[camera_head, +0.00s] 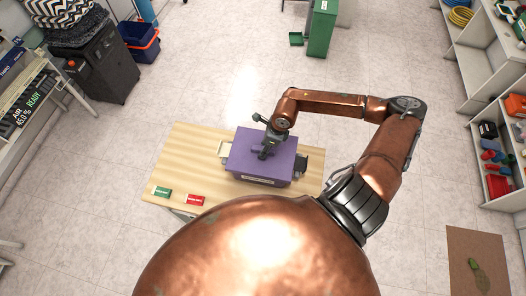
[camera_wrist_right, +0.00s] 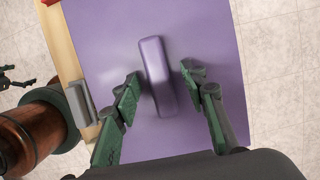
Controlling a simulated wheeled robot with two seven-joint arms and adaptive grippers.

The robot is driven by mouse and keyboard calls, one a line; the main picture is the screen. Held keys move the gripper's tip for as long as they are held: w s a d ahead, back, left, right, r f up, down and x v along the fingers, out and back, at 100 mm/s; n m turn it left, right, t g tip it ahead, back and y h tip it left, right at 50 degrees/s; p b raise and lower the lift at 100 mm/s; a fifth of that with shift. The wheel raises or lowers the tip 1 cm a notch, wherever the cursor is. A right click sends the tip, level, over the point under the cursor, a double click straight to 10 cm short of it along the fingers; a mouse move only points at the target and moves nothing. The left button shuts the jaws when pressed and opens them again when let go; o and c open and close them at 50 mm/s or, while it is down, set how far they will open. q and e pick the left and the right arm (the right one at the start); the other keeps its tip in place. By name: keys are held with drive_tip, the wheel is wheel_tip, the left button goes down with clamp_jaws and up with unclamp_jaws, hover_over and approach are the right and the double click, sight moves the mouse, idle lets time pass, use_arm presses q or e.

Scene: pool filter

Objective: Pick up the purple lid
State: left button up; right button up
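The purple lid (camera_head: 285,164) is flat and lies on top of a box on the table. A raised purple handle bar (camera_wrist_right: 156,76) runs along its middle. My right gripper (camera_head: 264,152) is over the lid's middle in the head view. In the right wrist view, my right gripper (camera_wrist_right: 160,82) is open, its green-and-grey fingers on either side of the handle, with gaps between. The fingers' height against the handle is hard to judge. My left gripper is not identifiable; a small dark pronged shape at the wrist view's left edge is unclear.
Grey tabs stick out at the box's sides. The table's back left is clear. Shelves (camera_head: 490,150) stand at the right.

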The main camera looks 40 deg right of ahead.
clamp_jaws()
idle(0.3)
drive_tip(key=shift+r, duration=0.2)
